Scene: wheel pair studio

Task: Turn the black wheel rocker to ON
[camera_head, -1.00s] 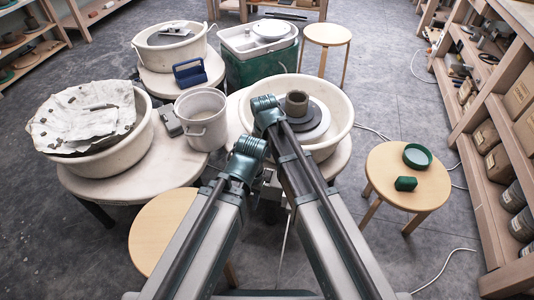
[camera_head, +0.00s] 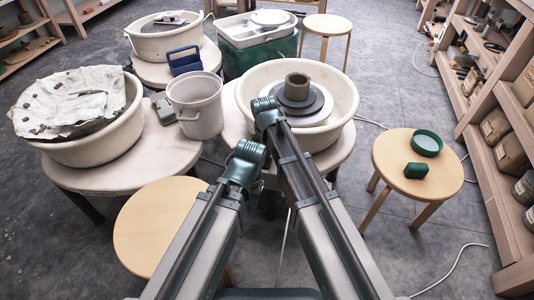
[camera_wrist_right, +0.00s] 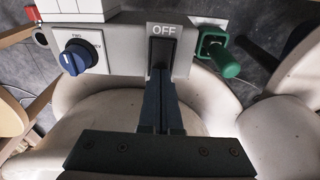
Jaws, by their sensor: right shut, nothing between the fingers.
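The right wrist view shows a grey control box with a black rocker (camera_wrist_right: 157,52) under a white OFF label (camera_wrist_right: 164,30). My right gripper (camera_wrist_right: 167,76) is shut and empty, its dark fingers pointing at the rocker. The tips overlap the rocker's lower end in this view; I cannot tell whether they touch. In the head view the wheel's dark disc (camera_head: 316,111) carries a clay cylinder (camera_head: 297,86) inside a cream basin (camera_head: 346,96). My arms hide the control box there. My left gripper is not in view.
A blue selector knob (camera_wrist_right: 75,60) and a green handle (camera_wrist_right: 218,52) flank the rocker. A stool (camera_head: 446,176) with a green dish and green block stands right, another stool (camera_head: 150,225) left. A bucket (camera_head: 196,100) and covered basin (camera_head: 95,150) stand left. White cable crosses the floor.

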